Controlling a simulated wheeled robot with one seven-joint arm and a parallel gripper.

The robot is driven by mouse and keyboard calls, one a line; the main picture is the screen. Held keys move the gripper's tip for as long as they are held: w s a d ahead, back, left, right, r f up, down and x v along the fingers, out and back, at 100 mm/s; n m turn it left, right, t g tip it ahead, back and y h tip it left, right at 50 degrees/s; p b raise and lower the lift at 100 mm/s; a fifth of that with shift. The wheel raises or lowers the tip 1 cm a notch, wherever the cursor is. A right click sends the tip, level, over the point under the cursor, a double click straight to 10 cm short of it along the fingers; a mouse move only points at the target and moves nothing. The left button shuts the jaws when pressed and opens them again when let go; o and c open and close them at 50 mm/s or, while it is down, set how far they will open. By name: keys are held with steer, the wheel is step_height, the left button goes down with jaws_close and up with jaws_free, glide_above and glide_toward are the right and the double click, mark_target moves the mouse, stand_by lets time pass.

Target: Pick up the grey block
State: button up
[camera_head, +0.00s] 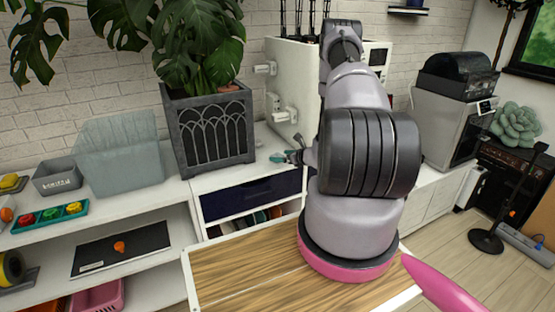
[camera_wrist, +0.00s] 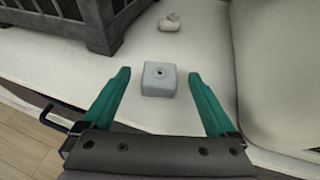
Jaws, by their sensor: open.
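The jaws hold nothing. In the head view, the teal fingertips of my gripper (camera_head: 291,157) show just right of the dark planter. My arm hides much of the area there, and I cannot make out the block in that view.
The dark planter (camera_head: 211,130) stands close on the left of the gripper; its base also shows in the wrist view (camera_wrist: 75,22). A small whitish object (camera_wrist: 169,23) lies beyond the block. A large white box (camera_head: 290,75) stands behind. The counter edge is near.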

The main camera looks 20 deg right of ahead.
steer(key=shift+x, duration=1.5)
steer(key=c, duration=1.5)
